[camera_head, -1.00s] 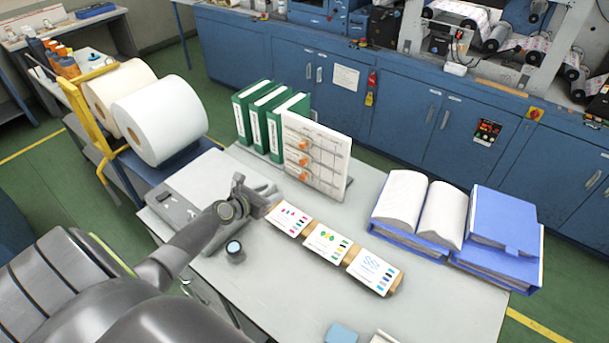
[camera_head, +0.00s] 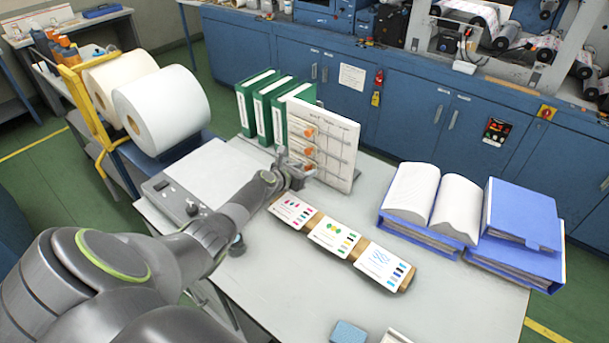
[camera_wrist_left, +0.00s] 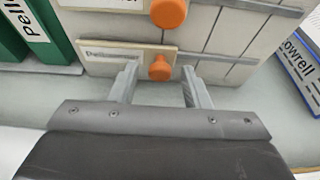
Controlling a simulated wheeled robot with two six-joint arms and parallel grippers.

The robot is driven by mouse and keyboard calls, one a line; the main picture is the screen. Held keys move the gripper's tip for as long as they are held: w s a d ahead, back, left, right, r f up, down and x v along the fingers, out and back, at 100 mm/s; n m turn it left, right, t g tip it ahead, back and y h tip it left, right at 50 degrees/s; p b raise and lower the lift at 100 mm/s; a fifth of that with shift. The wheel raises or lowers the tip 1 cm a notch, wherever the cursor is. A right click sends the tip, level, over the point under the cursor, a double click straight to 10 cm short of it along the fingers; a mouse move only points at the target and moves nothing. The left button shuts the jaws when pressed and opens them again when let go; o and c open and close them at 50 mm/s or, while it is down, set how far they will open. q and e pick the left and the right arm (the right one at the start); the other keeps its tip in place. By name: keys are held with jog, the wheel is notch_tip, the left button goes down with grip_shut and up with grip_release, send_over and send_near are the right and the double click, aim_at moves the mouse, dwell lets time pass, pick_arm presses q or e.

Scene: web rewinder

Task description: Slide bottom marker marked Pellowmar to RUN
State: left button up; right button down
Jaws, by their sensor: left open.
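The white board (camera_head: 340,150) stands upright on the table, with orange knobs on horizontal tracks. My left gripper (camera_head: 300,174) is at the board's lower left. In the wrist view its fingers (camera_wrist_left: 158,88) are open, one on each side below the bottom knob, with a gap to it. In the head view the gripper partly hides the bottom row. My right gripper is not in view.
Green binders (camera_head: 262,105) stand just left of the board. Printed cards (camera_head: 335,236) lie in front of it on a wooden strip. Blue binders (camera_head: 520,215) and an open book (camera_head: 435,205) lie at the right.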

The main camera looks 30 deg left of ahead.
pick_arm(q)
jog(key=shift+w+f, duration=0.1)
jog(key=shift+w, duration=0.1)
grip_shut()
dwell(0.3)
